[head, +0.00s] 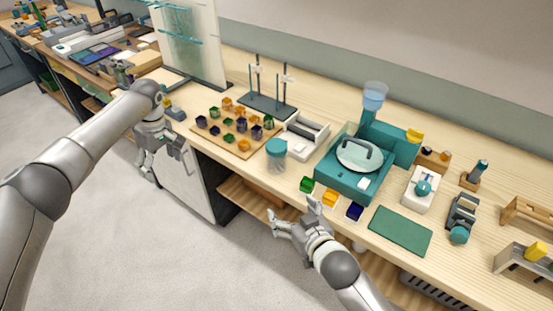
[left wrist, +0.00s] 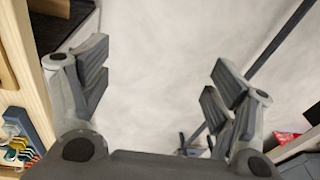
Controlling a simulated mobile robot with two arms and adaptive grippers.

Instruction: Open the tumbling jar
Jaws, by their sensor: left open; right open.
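A clear jar with a teal lid (head: 277,150) stands upright on the bench near its front edge; I take it to be the tumbling jar. Its lid is on. My left gripper (head: 148,166) is open, in front of the bench to the left of the jar and well apart from it. In the left wrist view the left fingers (left wrist: 160,95) are spread with only pale floor between them. My right gripper (head: 294,215) is open and empty, in front of the bench edge and below the jar in the picture. The jar is not in the left wrist view.
A board of coloured pieces (head: 215,138) lies left of the jar, and a white tray (head: 305,138) behind it. A teal machine (head: 345,185) stands to its right. Small coloured bins (head: 330,199) and a green mat (head: 400,231) line the front edge.

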